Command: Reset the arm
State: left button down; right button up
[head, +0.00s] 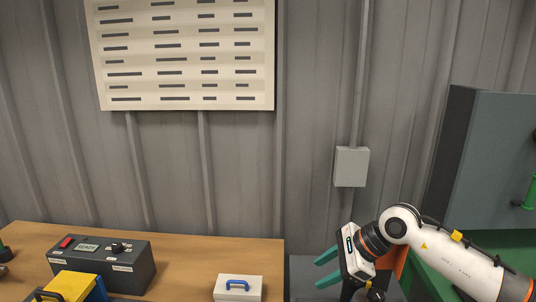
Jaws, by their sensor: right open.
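My right arm (445,262) comes in from the lower right, white with black and orange bands. My right gripper (317,274) has two green fingers that point left and stand apart, with nothing between them. It is just right of the wooden table, in front of a grey surface. My left gripper cannot be made out.
A wooden table (190,246) bears a dark control box (125,272) with a red switch, a yellow-topped item (75,284) and a white box with a blue handle (238,288). A dark grey cabinet (495,150) stands at the right. A small dark and green item is cut off at the left edge.

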jog(key=s+a+r+m+y, duration=0.2)
jog(key=s+a+y, duration=0.3)
jog(key=a, duration=0.5)
notch_tip(320, 180, up, 7)
jog(key=a+m+t+y, duration=0.2)
jog(key=m+t+y, duration=0.5)
jog(key=m, duration=0.5)
jog(key=s+d+f+m+t+h, duration=0.25)
jog(key=d+f+m+h, duration=0.6)
jog(key=m, duration=0.65)
jog(key=s+d+f+m+t+h, duration=0.1)
jog(key=d+f+m+t+h, duration=0.2)
jog(key=d+f+m+h, duration=0.9)
jog(key=s+f+m+g+y, duration=0.1)
jog(key=s+f+m+g, duration=0.45)
jog(key=s, duration=0.55)
jog(key=s+f+m+g, duration=0.5)
jog(key=s+f+g, duration=0.1)
jog(key=s, duration=0.5)
notch_tip(320, 180, down, 26)
jog(key=s+g+b, duration=0.1)
jog(key=s+g, duration=0.1)
jog(key=s+d+f+b, duration=0.1)
jog(key=s+d+f, duration=0.1)
jog(key=s+f, duration=1.4)
jog(key=shift+d+f+g, duration=0.25)
jog(key=shift+f+g, duration=0.15)
jog(key=shift+f, duration=0.3)
